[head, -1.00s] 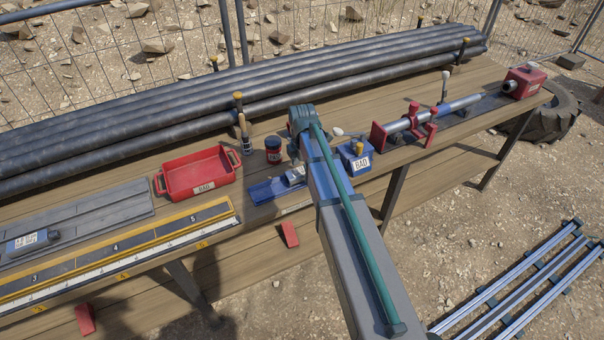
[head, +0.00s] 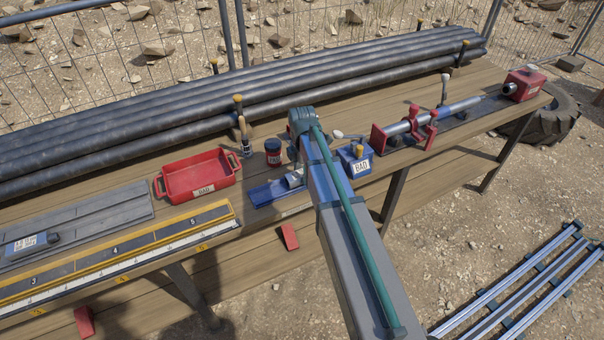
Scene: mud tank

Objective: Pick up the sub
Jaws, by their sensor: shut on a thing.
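My arm (head: 345,225) reaches over the bench, and its teal joint (head: 303,120) is above the work area. My gripper is hidden behind the arm, so its fingers and any contact cannot be seen. A short silver-grey cylinder (head: 293,179), which looks like the sub, shows at the right part of a blue tray (head: 268,193). Its right end is covered by my arm. I cannot tell whether it rests on the tray or is held just above it.
A blue box (head: 355,163) marked BAD is close on the right. A red clamp stand (head: 378,138) holds a bar farther right. Long dark pipes (head: 120,125) line the back.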

